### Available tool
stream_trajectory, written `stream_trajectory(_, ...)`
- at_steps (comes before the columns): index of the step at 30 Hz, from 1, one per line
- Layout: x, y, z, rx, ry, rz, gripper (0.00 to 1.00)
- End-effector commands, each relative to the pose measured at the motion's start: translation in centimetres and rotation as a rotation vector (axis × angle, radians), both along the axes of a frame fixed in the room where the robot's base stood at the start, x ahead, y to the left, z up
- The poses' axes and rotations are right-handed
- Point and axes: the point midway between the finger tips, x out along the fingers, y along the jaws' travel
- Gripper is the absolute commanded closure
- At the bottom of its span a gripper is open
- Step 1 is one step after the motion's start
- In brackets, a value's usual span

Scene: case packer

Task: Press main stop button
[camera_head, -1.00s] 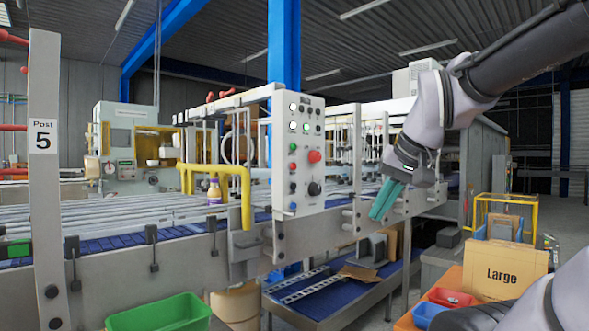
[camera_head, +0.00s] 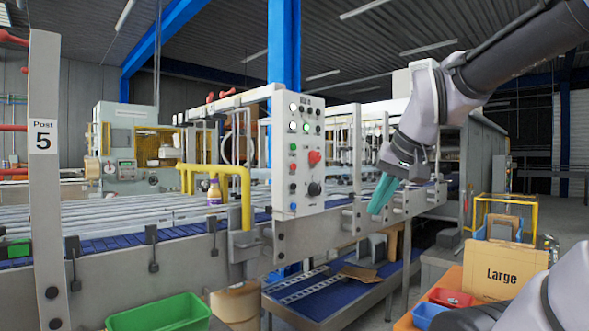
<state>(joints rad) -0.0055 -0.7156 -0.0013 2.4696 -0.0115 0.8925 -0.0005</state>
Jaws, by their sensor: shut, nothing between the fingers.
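The control panel (camera_head: 304,198) is a light grey upright plate with several small buttons and lamps, labelled "Main" or similar at the top; the lettering is too small to read surely. A large red button (camera_head: 314,157) stands out on its right side. A black knob (camera_head: 314,189) sits below it. My gripper (camera_head: 374,211), with teal fingers, is shut and empty. It points down and left, to the right of the panel and lower than the red button, apart from it in the picture.
A roller conveyor (camera_head: 120,222) runs behind the panel. A yellow pipe guard (camera_head: 246,190) and a bottle (camera_head: 214,190) are left of it. A green bin (camera_head: 160,314) is at the front.

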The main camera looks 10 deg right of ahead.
Motion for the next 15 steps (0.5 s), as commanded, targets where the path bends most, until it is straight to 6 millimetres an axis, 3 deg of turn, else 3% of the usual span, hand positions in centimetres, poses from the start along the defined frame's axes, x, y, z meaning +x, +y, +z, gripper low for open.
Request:
stream_trajectory(5, 5.9, -0.4, 2.4, -0.076, -0.054, 0.039, 1.00)
stream_trajectory(15, 21.6, 0.4, 6.2, -0.257, -0.218, 0.156, 1.00)
